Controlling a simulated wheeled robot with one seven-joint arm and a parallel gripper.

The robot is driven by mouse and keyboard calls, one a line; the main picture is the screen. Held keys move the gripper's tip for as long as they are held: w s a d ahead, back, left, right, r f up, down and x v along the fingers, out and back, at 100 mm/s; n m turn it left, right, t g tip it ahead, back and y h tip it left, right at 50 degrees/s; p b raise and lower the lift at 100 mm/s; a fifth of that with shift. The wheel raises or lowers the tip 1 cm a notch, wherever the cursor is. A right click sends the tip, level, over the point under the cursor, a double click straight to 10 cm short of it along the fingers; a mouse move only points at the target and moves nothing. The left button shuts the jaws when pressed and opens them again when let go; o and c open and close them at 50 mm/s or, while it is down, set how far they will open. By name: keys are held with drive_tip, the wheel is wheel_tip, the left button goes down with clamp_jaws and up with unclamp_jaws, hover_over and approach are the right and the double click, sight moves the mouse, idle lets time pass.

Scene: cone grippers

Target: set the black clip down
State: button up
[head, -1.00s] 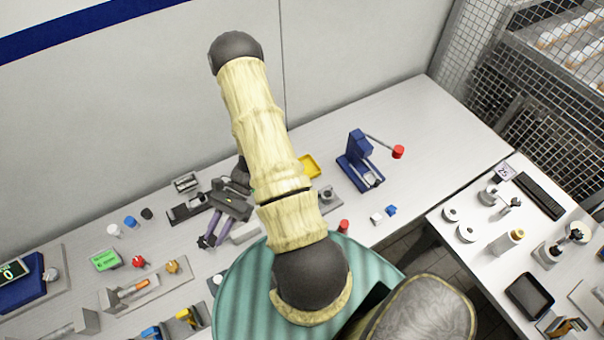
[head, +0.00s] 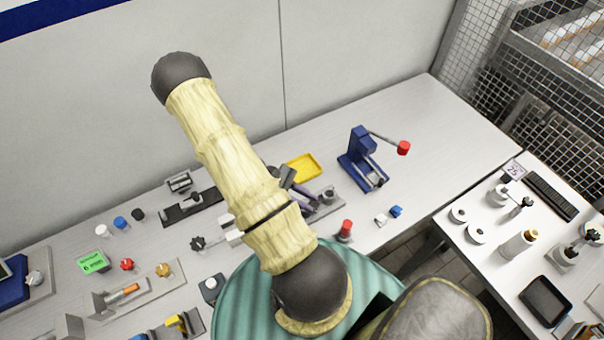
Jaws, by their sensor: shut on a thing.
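My gripper (head: 309,200) shows to the right of my forearm, with its dark body and purple fingers pointing down to the right. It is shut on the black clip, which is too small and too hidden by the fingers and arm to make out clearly. The fingertips are over or beside a grey fixture block (head: 328,197) with a short grey cylinder. I cannot tell how high they are above it.
A yellow tray (head: 305,167) lies just behind the gripper. A blue lever press (head: 362,158) with a red knob stands to the right. A red-topped piece (head: 345,230) stands in front. A black star knob (head: 198,243) is left of my arm. The bench's right end is clear.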

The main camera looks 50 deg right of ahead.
drive_tip(key=w+d+n+t+h+b, duration=0.2)
drive_tip(key=w+d+n+t+h, duration=0.1)
drive_tip(key=w+d+n+h, duration=0.25)
wheel_tip(320, 180, up, 2)
drive_tip(key=n+t+h, duration=0.3)
drive_tip(key=n+t, duration=0.2)
hover_over(296, 160)
drive_tip(key=s+a, duration=0.3)
drive_tip(key=shift+w+a+r+t+y+b, duration=0.1)
drive_tip(key=shift+a+r+t+y+b, duration=0.05)
drive_tip(key=shift+t+y+b, duration=0.2)
drive_tip(key=shift+a, duration=0.1)
drive_tip(key=f, duration=0.3)
drive_tip(key=f+p, duration=0.1)
drive_tip(key=shift+s+d+f, duration=0.2)
drive_tip(key=shift+s+f, duration=0.1)
drive_tip(key=shift+f, duration=0.6)
drive_tip(key=shift+a, duration=0.1)
